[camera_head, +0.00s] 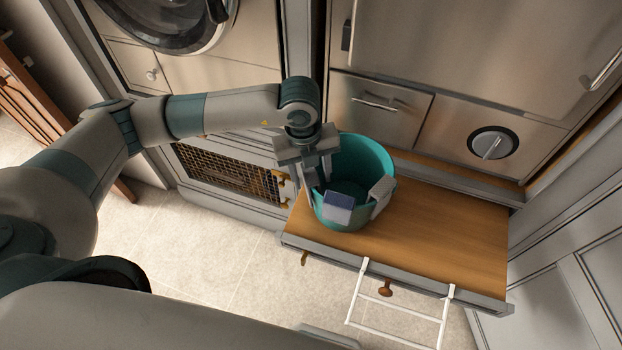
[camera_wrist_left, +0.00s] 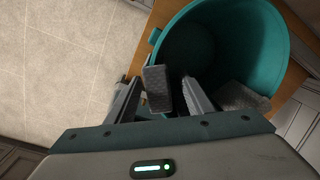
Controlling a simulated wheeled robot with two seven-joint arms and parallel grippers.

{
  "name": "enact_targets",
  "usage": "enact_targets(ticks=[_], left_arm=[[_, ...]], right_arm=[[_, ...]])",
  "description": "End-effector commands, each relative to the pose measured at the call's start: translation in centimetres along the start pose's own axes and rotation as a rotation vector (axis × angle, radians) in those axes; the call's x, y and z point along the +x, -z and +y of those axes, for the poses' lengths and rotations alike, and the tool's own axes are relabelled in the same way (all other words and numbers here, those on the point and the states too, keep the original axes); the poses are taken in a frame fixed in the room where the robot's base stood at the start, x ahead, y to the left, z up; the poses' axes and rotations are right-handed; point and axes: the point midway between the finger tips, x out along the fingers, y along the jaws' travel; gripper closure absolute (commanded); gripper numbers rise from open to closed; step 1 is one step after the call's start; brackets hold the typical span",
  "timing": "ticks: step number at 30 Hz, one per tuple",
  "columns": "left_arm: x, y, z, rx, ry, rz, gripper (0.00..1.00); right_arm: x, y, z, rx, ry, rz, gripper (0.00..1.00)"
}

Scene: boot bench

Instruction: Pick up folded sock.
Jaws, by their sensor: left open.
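A small folded bluish-grey piece (camera_head: 338,207), which looks like a folded sock, is at the near side of a teal bucket (camera_head: 352,152). In the left wrist view the folded piece (camera_wrist_left: 158,90) appears between the two fingers, with gaps on both sides. A second, lighter grey knitted piece (camera_head: 381,193) is at the bucket's right side; it also shows in the left wrist view (camera_wrist_left: 240,97). I cannot tell for sure which one is the sock. My left gripper (camera_head: 316,184) is open and empty, pointing down at the bucket's left side. My right gripper is out of view.
The bucket stands on a wooden drawer or shelf surface (camera_head: 450,228) with bare room to its right. A white rail frame (camera_head: 398,312) hangs at its front edge. A mesh-fronted compartment (camera_head: 228,175) is left, with steel cabinet fronts (camera_head: 375,105) behind.

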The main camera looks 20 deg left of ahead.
Motion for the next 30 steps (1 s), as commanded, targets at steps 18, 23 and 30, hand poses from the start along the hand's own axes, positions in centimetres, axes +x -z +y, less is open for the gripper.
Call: enact_targets(ticks=[18,23,30], left_arm=[[4.0,0.2,0.3,0.000,-0.001,0.000,0.52],[4.0,0.2,0.3,0.000,-0.001,0.000,0.52],[4.0,0.2,0.3,0.000,-0.001,0.000,0.86]], right_arm=[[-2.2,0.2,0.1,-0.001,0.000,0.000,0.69],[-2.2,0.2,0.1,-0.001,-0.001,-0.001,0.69],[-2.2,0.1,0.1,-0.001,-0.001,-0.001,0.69]])
